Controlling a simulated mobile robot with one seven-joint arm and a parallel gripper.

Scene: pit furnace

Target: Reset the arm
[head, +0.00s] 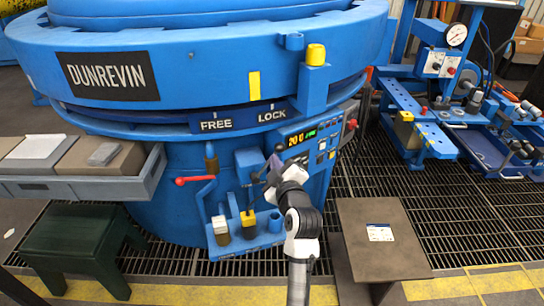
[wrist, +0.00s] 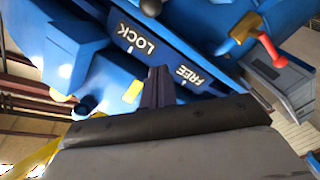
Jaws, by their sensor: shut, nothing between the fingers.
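My arm reaches up in front of the blue furnace (head: 160,205) in the head view. My gripper (head: 274,160) is at its upper end, close before the furnace front, left of the lit control panel and below the LOCK label. Its fingers are small there and partly blend with the dark arm parts. In the wrist view the fingers of my gripper (wrist: 157,85) are together and hold nothing. Whether they touch the furnace cannot be told.
The FREE/LOCK strip (head: 240,118), control panel (head: 311,140) and red-handled lever (head: 196,180) surround my gripper. A tool shelf (head: 262,241) sits below. A tray (head: 140,188) with boxes and a green stool (head: 75,240) are left. A brown table (head: 385,245) and blue machine (head: 425,130) are right.

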